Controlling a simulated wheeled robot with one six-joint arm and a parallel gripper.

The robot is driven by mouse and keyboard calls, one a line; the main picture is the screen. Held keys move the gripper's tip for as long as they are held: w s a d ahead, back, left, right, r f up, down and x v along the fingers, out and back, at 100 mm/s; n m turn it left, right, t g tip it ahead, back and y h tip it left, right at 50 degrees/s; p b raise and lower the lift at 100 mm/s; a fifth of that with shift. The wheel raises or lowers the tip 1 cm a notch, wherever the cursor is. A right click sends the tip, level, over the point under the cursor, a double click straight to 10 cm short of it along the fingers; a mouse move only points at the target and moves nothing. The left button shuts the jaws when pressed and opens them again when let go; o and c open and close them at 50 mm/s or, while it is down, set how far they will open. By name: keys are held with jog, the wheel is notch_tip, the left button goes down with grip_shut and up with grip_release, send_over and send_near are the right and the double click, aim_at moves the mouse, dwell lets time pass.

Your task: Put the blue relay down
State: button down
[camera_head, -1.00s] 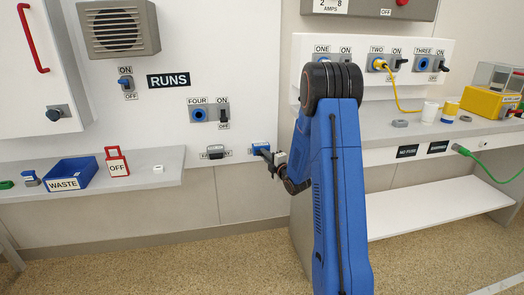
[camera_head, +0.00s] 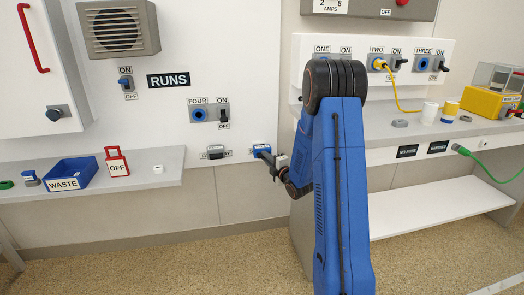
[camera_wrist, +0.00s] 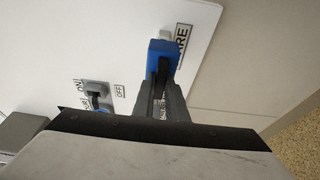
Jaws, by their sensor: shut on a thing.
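The blue relay (camera_head: 261,149) is at the lower edge of the white wall panel, right of a black part with a label. In the wrist view the blue relay (camera_wrist: 163,46) sits at the tips of my dark fingers, with a pale piece beyond it, against the panel beside a label ending in "RE". My gripper (camera_head: 269,156) reaches it from the right and is shut on it; it also shows in the wrist view (camera_wrist: 162,66). Whether the relay is seated in a socket or only touching the panel, I cannot tell.
The left shelf (camera_head: 135,181) holds a blue WASTE bin (camera_head: 72,175), a red-handled OFF tag (camera_head: 117,163) and a small white piece (camera_head: 158,169). The FOUR socket (camera_head: 198,115) is above the relay. The right bench (camera_head: 375,130) is close beside my arm.

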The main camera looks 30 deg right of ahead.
jog(key=shift+s+a, duration=0.15)
jog(key=shift+s, duration=0.3)
dwell(0.3)
jog(key=s+a+f, duration=0.2)
jog(key=a+f, duration=2)
jog(key=f, duration=0.3)
jog(key=shift+s+a+f, duration=0.15)
jog(key=shift+s+f, duration=0.05)
jog(key=shift+s, duration=0.2)
jog(key=shift+a, duration=0.15)
